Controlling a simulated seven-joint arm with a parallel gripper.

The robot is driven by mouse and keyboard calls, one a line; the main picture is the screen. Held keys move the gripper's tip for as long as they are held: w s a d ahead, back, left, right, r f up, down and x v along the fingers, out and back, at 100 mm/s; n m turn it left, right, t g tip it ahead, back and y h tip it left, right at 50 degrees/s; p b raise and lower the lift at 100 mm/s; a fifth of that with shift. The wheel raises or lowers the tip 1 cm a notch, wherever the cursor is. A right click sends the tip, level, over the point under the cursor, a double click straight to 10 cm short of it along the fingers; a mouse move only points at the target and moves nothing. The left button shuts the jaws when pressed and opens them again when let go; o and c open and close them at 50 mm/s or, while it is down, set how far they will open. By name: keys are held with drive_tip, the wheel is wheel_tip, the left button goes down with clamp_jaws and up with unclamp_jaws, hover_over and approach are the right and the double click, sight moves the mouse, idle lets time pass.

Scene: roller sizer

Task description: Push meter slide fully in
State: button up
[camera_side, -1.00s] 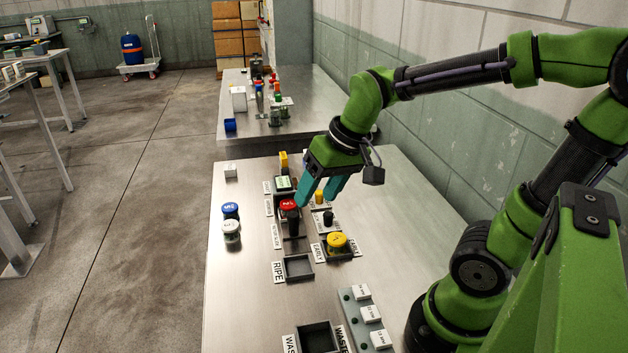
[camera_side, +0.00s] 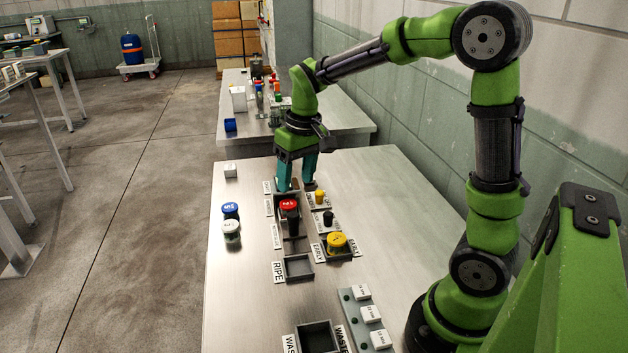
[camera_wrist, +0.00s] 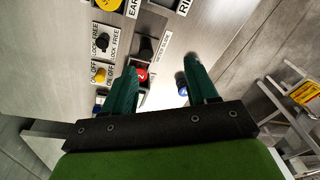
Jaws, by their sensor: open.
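The meter slide label shows in the wrist view, beside a dark upright post (camera_wrist: 147,48) that seems to belong to the slide. In the side view a narrow grey channel (camera_side: 294,243) runs toward the camera from a red-lidded jar (camera_side: 289,205). How far in the slide sits is unclear. The red lid also shows in the wrist view (camera_wrist: 141,74), beside the left finger. My gripper (camera_side: 296,185) points down over the far end of the sizer, fingers apart and nothing between them. It also shows in the wrist view (camera_wrist: 161,68).
A yellow knob (camera_side: 319,195) and a black knob (camera_side: 328,217) stand right of the channel. A yellow-lidded jar (camera_side: 337,242) sits in the EARLY tray. The RIPE tray (camera_side: 299,267) is empty. Blue-lidded (camera_side: 231,210) and white-lidded (camera_side: 232,231) jars stand left.

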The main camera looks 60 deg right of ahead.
sight(293, 214)
drive_tip(key=w+d+n+g, duration=0.1)
drive_tip(key=w+d+n, duration=0.2)
drive_tip(key=w, duration=0.1)
drive_tip(key=shift+h, duration=0.3)
drive_tip(key=f, duration=1.6)
drive_tip(key=shift+s+d+f, duration=0.1)
drive_tip(key=shift+d+f, duration=0.1)
drive_tip(key=shift+f, duration=0.05)
clamp_jaws()
